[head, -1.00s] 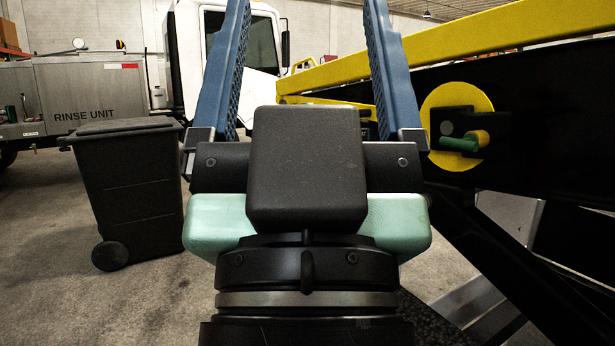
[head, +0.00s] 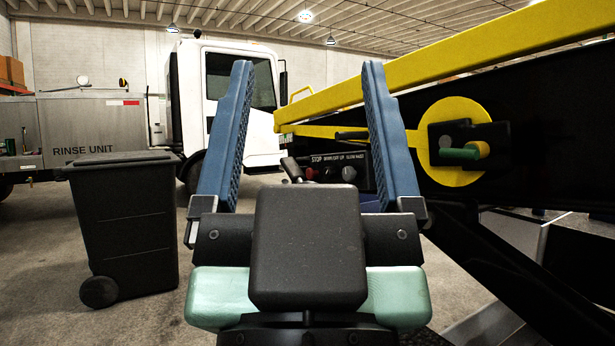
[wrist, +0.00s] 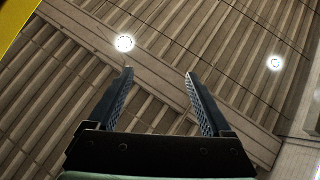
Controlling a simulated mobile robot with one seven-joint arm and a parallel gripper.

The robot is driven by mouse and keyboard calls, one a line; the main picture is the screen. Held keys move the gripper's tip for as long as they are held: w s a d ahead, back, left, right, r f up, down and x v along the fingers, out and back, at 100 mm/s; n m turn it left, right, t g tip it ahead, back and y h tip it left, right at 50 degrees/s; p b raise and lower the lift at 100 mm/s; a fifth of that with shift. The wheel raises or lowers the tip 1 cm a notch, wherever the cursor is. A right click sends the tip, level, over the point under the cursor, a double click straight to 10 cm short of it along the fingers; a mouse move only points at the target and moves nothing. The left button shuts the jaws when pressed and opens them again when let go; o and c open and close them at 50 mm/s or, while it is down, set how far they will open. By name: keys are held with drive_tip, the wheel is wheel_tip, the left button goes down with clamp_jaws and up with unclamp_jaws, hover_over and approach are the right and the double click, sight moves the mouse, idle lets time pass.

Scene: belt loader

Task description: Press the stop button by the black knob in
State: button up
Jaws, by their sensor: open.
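The stop button (head: 311,173) is a small red round button under the word STOP on a dark control panel (head: 370,183). It shows between my fingers in the head view, beyond them. A dark knob (head: 349,173) sits at the right of the same panel, and a darker control lies between the two. My gripper (head: 308,68) is open and empty, its two blue ribbed fingers pointing up and apart. My gripper's body hides the area below the panel.
A yellow and black loader boom (head: 470,48) runs along the right, with a yellow disc (head: 436,120) and a green-tipped handle (head: 458,154). A dark wheeled bin (head: 125,225) stands at left, a white truck (head: 215,110) behind.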

drive_tip(key=shift+r+p, duration=0.3)
drive_tip(key=c, duration=0.5)
wheel_tip(320, 180, up, 8)
drive_tip(key=p, duration=0.7)
drive_tip(key=shift+f+p, duration=0.2)
drive_tip(key=shift+p, duration=0.1)
clamp_jaws()
wheel_tip(320, 180, up, 18)
drive_tip(key=p, duration=1.8)
drive_tip(key=shift+r, duration=0.2)
